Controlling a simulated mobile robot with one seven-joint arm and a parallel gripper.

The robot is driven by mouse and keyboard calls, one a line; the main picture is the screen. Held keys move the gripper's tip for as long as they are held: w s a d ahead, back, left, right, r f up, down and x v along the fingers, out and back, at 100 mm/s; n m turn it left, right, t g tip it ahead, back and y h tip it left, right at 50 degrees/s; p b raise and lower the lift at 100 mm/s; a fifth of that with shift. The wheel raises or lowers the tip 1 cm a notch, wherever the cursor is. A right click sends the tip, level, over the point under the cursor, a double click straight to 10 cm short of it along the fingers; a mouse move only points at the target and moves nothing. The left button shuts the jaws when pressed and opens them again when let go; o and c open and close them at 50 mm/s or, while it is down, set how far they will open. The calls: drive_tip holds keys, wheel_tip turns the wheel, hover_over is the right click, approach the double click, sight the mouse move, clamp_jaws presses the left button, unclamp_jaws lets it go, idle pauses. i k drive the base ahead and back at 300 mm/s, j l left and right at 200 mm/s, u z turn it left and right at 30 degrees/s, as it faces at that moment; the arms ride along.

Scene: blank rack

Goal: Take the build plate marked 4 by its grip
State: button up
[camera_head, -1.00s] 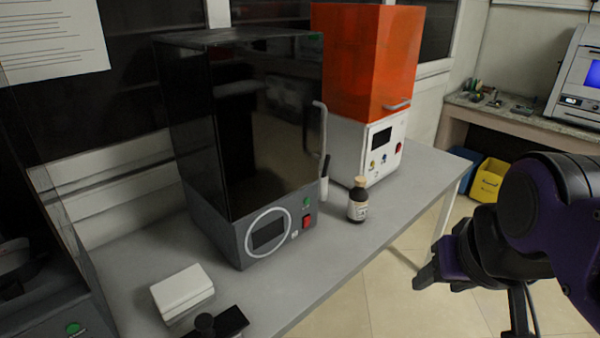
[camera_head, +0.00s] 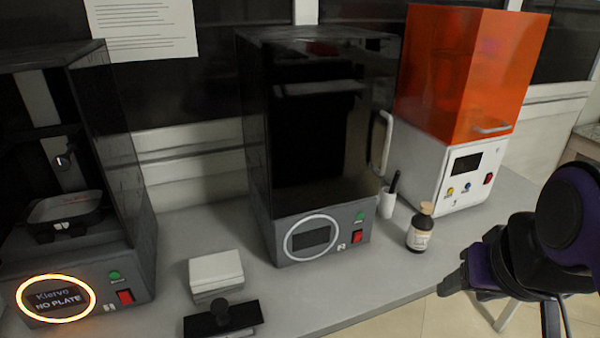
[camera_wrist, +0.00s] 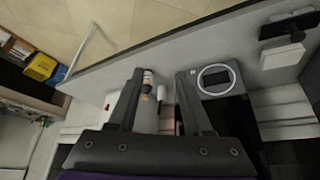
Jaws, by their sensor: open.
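A dark flat plate with a black knob grip (camera_head: 222,318) lies on the bench at the lower middle of the head view, in front of a white box. No number can be read on it. It also shows at the upper right of the wrist view (camera_wrist: 289,26). No plate marked 4 can be made out. My gripper (camera_wrist: 162,92) is open with nothing between its fingers; in the head view it is at the right edge (camera_head: 455,280), well to the right of the knobbed plate and apart from it.
The left printer (camera_head: 128,255) has a lit screen reading "Klervo NO PLATE". A dark-hooded printer (camera_head: 320,150), a brown bottle (camera_head: 420,232), a white cup with a pen (camera_head: 386,204) and an orange-hooded printer (camera_head: 470,75) stand rightward. The white box (camera_head: 215,270) is behind the knobbed plate.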

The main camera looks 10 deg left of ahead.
sight(223, 320)
drive_tip(key=u, duration=1.35)
